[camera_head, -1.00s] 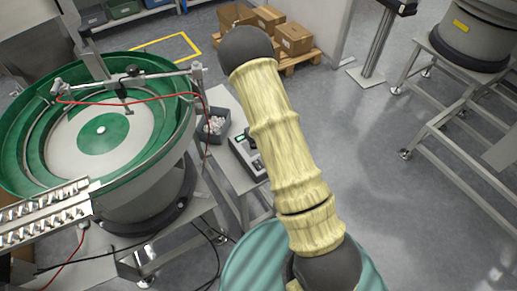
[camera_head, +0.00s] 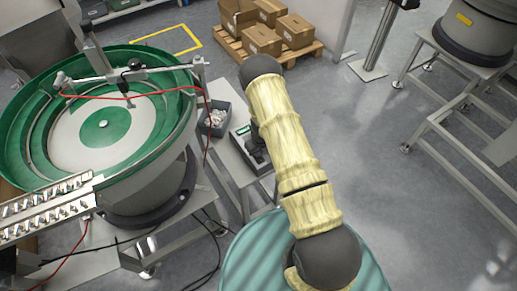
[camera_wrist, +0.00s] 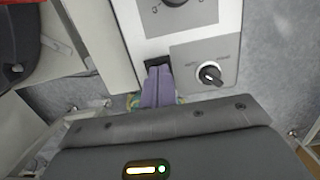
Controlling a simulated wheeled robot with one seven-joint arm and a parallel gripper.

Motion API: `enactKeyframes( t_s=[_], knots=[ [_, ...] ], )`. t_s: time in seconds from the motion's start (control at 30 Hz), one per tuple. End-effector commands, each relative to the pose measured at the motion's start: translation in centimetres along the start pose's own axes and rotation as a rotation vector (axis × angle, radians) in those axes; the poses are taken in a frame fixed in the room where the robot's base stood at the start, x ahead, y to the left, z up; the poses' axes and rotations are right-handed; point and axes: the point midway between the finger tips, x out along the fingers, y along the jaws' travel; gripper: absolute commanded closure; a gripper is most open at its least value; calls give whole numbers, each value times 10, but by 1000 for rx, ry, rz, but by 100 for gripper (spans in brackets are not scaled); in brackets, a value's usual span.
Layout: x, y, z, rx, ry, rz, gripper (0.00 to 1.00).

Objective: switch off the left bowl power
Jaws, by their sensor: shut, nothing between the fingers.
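The left bowl feeder (camera_head: 168,158) is green-rimmed and stands on its stand at the left of the head view. Its grey control box (camera_head: 240,132) sits on a small side table, partly hidden by my arm. In the wrist view the control box (camera_wrist: 222,18) fills the upper middle. It has a large dark knob (camera_wrist: 176,3), a smaller rotary switch (camera_wrist: 211,74) on a grey panel, and a black switch (camera_wrist: 151,62) at its lower edge. My gripper (camera_wrist: 157,70) is shut and empty, its purplish fingertips at the black switch and covering part of it. I cannot tell contact or the switch's position.
A grey bin of white parts (camera_head: 214,122) stands beside the control box. A metal track (camera_head: 48,208) with parts leads off the bowl. A second feeder (camera_head: 478,32) stands on a frame at the upper right.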

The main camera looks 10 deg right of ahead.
Motion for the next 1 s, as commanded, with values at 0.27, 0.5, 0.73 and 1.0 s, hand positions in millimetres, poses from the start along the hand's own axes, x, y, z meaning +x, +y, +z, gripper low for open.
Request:
enactKeyframes(
  t_s=[0.27, 0.5, 0.73, 1.0],
  knots=[
    [2, 0, 0, -1, 0, 0, 100],
    [5, 1, 1, -2, 0, 2, 100],
    [5, 0, -5, 3, 1, 3, 100],
    [1, 0, -15, 1, 2, 1, 100]
  ],
)
